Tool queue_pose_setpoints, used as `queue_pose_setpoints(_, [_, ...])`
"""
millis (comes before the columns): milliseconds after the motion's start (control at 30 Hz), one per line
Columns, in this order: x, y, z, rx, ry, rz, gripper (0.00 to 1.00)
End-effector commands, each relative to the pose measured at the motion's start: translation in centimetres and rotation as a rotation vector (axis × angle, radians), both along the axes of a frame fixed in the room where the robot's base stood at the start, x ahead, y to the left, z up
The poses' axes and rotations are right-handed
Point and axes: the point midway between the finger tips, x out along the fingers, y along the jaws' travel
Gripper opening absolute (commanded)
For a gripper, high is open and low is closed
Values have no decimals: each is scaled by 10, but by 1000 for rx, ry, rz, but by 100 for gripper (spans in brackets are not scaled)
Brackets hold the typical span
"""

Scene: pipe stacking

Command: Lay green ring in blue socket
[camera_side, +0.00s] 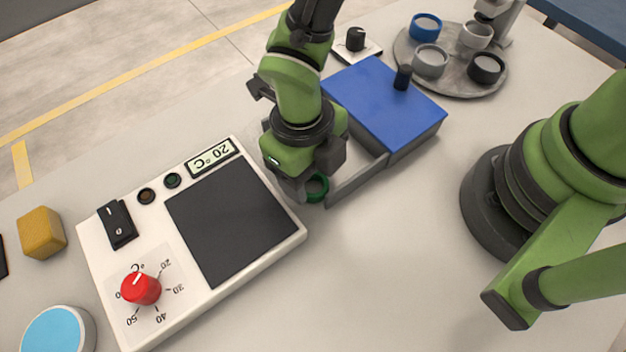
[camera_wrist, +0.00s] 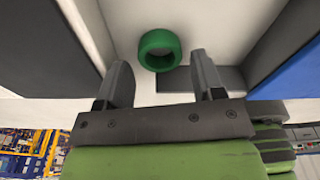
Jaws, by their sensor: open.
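The green ring (camera_side: 324,189) lies on the light tabletop between the white control panel and the blue box, partly hidden by my gripper in the side view. In the wrist view the whole green ring (camera_wrist: 161,62) shows, its hole facing up towards the camera. My gripper (camera_side: 303,194) is low over the table, right beside the ring. In the wrist view my gripper (camera_wrist: 161,72) has its two fingers wide apart, with the ring ahead of and between their tips and nothing held. The blue socket (camera_side: 425,29) is a round cup on the grey round tray at the back right.
The round tray (camera_side: 448,88) also bears grey, white and black cups. The blue box (camera_side: 372,95) with a black knob and a grey open part stands close right of my gripper. The control panel (camera_side: 160,215) is close left.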

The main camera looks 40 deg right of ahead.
Motion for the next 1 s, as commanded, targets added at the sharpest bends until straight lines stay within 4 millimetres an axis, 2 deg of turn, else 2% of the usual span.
queue_pose_setpoints(133, [-2, 0, -17, 0, 0, 0, 62])
queue_pose_setpoints(400, [-2, 0, -20, 1, -2, -2, 62])
queue_pose_setpoints(500, [-2, 0, -20, 1, -2, -2, 39])
queue_pose_setpoints(567, [-2, 0, -20, 1, -2, -2, 27])
queue_pose_setpoints(633, [-2, 0, -20, 1, -2, -2, 27])
queue_pose_setpoints(667, [-2, 0, -20, 1, -2, -2, 24])
queue_pose_setpoints(867, [-2, 0, -19, 1, -2, -2, 23])
queue_pose_setpoints(1000, [-1, 0, -10, 3, -4, -1, 23])
